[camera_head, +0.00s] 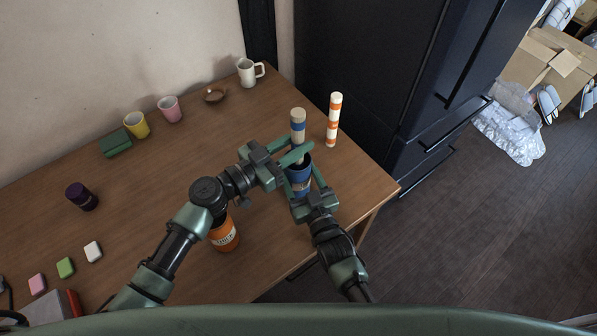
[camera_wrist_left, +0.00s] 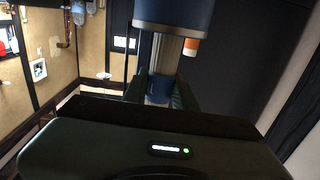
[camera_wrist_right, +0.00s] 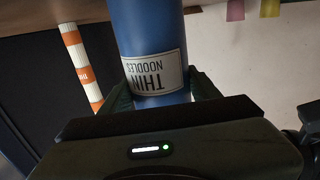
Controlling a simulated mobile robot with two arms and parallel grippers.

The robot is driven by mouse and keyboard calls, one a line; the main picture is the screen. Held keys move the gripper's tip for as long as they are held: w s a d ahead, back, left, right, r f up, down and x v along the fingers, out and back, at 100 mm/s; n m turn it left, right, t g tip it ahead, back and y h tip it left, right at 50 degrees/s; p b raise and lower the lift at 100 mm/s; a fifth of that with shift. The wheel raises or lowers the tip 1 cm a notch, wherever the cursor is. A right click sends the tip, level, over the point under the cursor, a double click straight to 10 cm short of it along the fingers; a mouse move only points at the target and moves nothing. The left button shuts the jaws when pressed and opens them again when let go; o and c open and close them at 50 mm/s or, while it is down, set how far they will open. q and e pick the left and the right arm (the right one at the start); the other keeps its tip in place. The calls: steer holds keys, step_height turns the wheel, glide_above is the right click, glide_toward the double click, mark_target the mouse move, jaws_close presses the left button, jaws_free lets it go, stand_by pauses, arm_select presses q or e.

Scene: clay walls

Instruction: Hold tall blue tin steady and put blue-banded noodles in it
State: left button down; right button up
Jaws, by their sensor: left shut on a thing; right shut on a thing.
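The tall blue tin (camera_head: 301,188) stands near the right end of the table. My right gripper (camera_head: 304,190) is shut around it; its upside-down "THIN NOODLES" label shows in the right wrist view (camera_wrist_right: 155,70). The blue-banded noodles (camera_head: 298,118) are a pale upright bundle above the tin. My left gripper (camera_head: 298,152) is shut on the bundle. In the left wrist view the noodles (camera_wrist_left: 166,55) run to the rim of the blue tin (camera_wrist_left: 172,14), which hides their lower end. The lower end is at the tin's mouth; how deep it sits, I cannot tell.
Orange-banded noodles (camera_head: 333,120) stand upright just right of the tin. An orange tin (camera_head: 226,236) stands below my left arm. A purple tin (camera_head: 81,197), mugs, a brown bowl (camera_head: 214,94) and a green box (camera_head: 116,143) are farther left and back.

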mark_target(297, 112)
arm_select(q)
steer(key=c, duration=1)
jaws_free()
steer(key=shift+c, duration=0.2)
steer(key=shift+r, duration=0.1)
step_height(297, 112, up, 10)
steer(key=shift+f, duration=0.1)
arm_select(e)
steer(key=o, duration=1.5)
